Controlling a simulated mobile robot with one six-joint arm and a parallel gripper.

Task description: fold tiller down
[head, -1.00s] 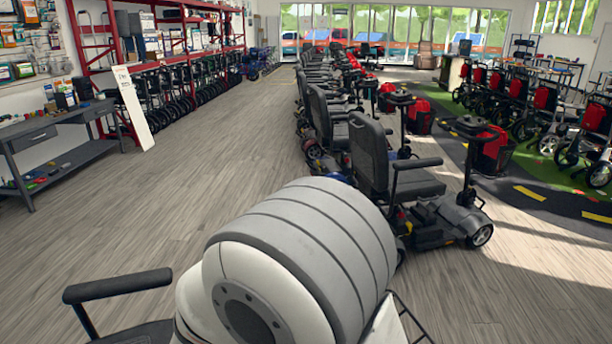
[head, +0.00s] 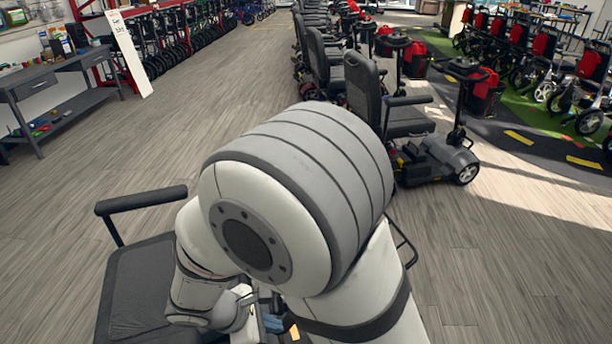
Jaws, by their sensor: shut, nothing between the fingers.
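The nearest scooter shows only in part at the bottom of the head view. Its dark seat (head: 140,295) and a black armrest (head: 142,200) are at the lower left. Its tiller is hidden behind my large white and grey arm, so I cannot tell whether it is upright or folded. My gripper (head: 262,304) is low at the bottom edge, to the right of the seat, partly covered by my arm. It is shut and holds nothing; its fingertips are hard to make out. A small blue part (head: 274,323) shows beside it; what it belongs to is unclear.
A row of scooters (head: 405,120) with upright tillers (head: 463,100) runs back from just beyond my arm. More scooters with red parts (head: 592,66) stand at the right. A grey workbench (head: 55,85) is at the left. The wooden floor (head: 215,85) between is clear.

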